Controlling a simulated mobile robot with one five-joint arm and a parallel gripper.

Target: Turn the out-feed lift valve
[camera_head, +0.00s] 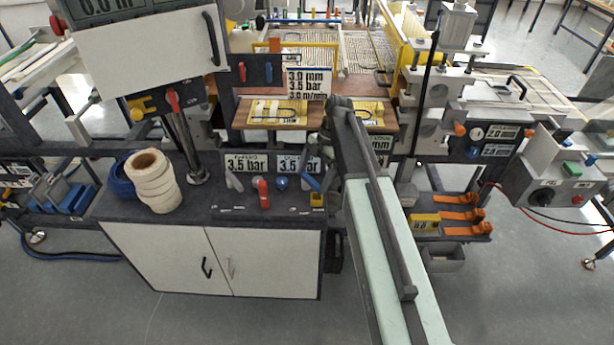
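Several valve handles show, and I cannot read which one is the out-feed lift valve. On the lower cabinet top stand a grey lever (234,181), a red lever (263,192), a blue knob (281,183) and a blue lever (310,182), below two displays reading 3.5 bar. Higher up, a small dark panel carries a red handle (242,72) and a blue handle (268,73). My arm reaches up from the bottom right. My gripper (324,137) is small and dark near the wooden shelf, above and right of the blue lever. Its fingers are not clear, and it appears apart from the handles.
A white roll stack (153,184) stands left on the cabinet top (200,212). A wooden shelf (290,113) with yellow trays lies behind my gripper. Orange clamps (460,215) and a grey control box (556,175) are at the right. Open floor lies in front.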

